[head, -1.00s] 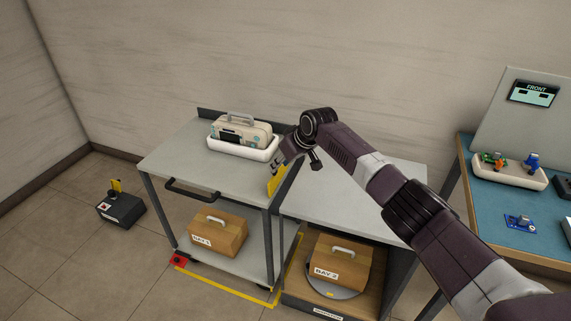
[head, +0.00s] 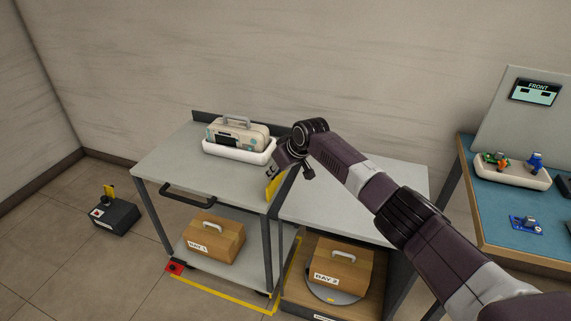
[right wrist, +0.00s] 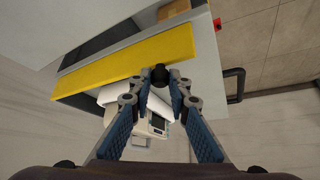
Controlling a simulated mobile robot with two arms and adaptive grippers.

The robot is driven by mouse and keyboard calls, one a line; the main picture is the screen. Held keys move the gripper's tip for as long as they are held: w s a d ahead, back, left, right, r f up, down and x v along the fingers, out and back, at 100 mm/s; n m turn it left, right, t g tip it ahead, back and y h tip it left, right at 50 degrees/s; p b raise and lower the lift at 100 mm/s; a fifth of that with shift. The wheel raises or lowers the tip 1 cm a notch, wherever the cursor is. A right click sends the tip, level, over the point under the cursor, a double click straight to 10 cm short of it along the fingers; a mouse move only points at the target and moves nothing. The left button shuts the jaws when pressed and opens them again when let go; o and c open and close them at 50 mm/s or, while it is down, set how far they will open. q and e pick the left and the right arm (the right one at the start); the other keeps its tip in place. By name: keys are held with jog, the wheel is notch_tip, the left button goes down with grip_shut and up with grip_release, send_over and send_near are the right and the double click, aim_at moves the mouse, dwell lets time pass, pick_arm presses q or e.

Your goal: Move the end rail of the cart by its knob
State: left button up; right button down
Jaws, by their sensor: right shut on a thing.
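The cart (head: 180,160) has a grey top, dark legs and a lower shelf. Its yellow end rail (head: 273,188) stands upright at the right end of the top, and it crosses the right wrist view as a long yellow bar (right wrist: 110,67). A black knob (right wrist: 160,72) sits at the rail between my fingertips; the gripper hides it in the head view. My right gripper (head: 270,172) is shut on the knob, with blue-padded fingers on both sides of it. A beige monitor with a handle (head: 236,133) lies in a white tray (head: 262,157) on the cart. My left gripper is not in view.
A grey-topped cabinet (head: 335,222) stands close on the cart's right. Wooden boxes sit below: BAY 1 (head: 213,239) on the cart shelf, BAY 2 (head: 341,267) in the cabinet. A blue table (head: 500,222) is at right.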

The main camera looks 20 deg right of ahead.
aim_at(274, 186)
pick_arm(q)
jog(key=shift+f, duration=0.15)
pick_arm(e)
jog(key=shift+f, duration=0.15)
jog(key=shift+f+b, duration=0.65)
jog(key=shift+f, duration=0.2)
notch_tip(274, 186, down, 2)
jog(key=shift+f+b, duration=0.25)
jog(key=shift+b, duration=0.65)
jog(key=shift+f+b, duration=0.4)
jog(key=shift+f, duration=0.35)
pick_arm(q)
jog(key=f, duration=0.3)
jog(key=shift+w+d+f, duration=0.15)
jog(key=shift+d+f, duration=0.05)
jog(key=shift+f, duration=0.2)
